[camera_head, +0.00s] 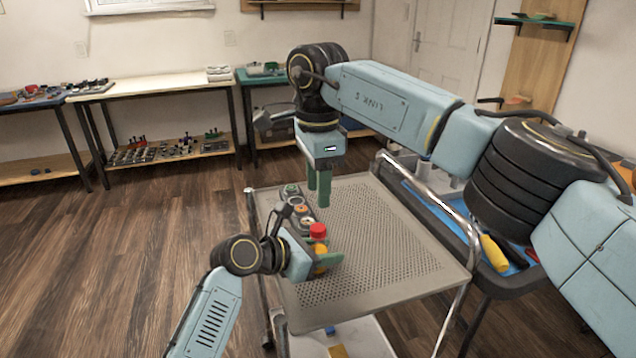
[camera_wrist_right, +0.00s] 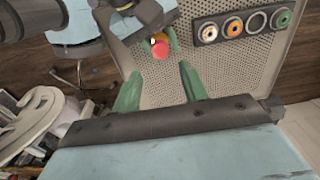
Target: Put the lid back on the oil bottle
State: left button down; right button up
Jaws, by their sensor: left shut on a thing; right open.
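The oil bottle (camera_head: 320,250) is orange-yellow and stands at the perforated cart top, partly hidden by my left gripper (camera_head: 322,261). That gripper is shut around the bottle. The red lid (camera_head: 318,230) is at the bottle's top; I cannot tell whether it is fully seated. In the right wrist view the lid (camera_wrist_right: 159,50) shows from above beside my left gripper (camera_wrist_right: 145,22). My right gripper (camera_head: 318,190) is open and empty, pointing down above the lid and apart from it. Its two green fingers (camera_wrist_right: 160,88) also show in the right wrist view.
A dark strip with several coloured rings (camera_head: 300,208) lies on the cart top (camera_head: 390,240) behind the bottle. The cart's right side is clear. A metal rail (camera_head: 430,200) borders it, and a blue-topped table with a yellow-handled tool (camera_head: 494,252) stands beyond.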

aim_at(318, 227)
jog(key=shift+f, duration=0.1)
jog(key=shift+f, duration=3.95)
jog(key=shift+c, duration=0.2)
grip_shut()
jog(key=m, duration=0.9)
jog(key=shift+m, duration=0.4)
jog(key=shift+o, duration=0.7)
grip_release()
